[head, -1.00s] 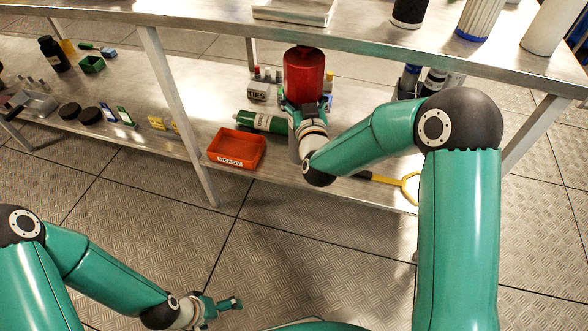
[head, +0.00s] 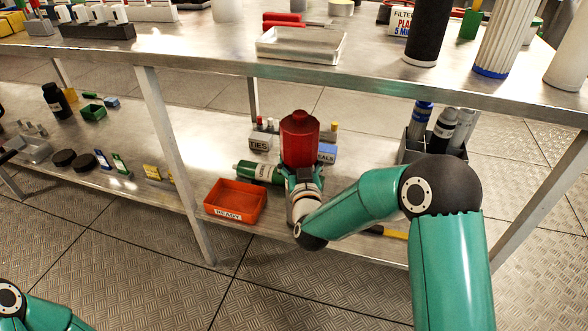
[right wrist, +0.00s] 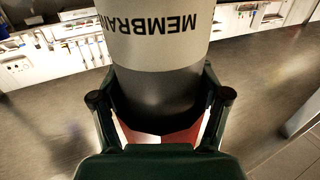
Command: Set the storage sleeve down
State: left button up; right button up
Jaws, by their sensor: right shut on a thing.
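The storage sleeve (right wrist: 155,95) is a grey cylinder with a white label reading "MEMBRAN…", upside down in the right wrist view. My right gripper (right wrist: 161,98) is shut around its grey part. In the head view my right gripper (head: 302,178) is over the lower shelf, right of the orange tray. My left gripper is out of view.
The orange READY tray (head: 234,201) and a green bottle (head: 258,172) lie left of the gripper. The TIES box (head: 260,142) and SEALS box (head: 326,153) stand behind. A dark holder with cylinders (head: 436,138) is at right. The upper shelf (head: 365,85) overhangs the back.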

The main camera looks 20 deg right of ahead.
jog(key=shift+f, duration=0.5)
jog(key=shift+f, duration=0.1)
jog(key=o, duration=1.8)
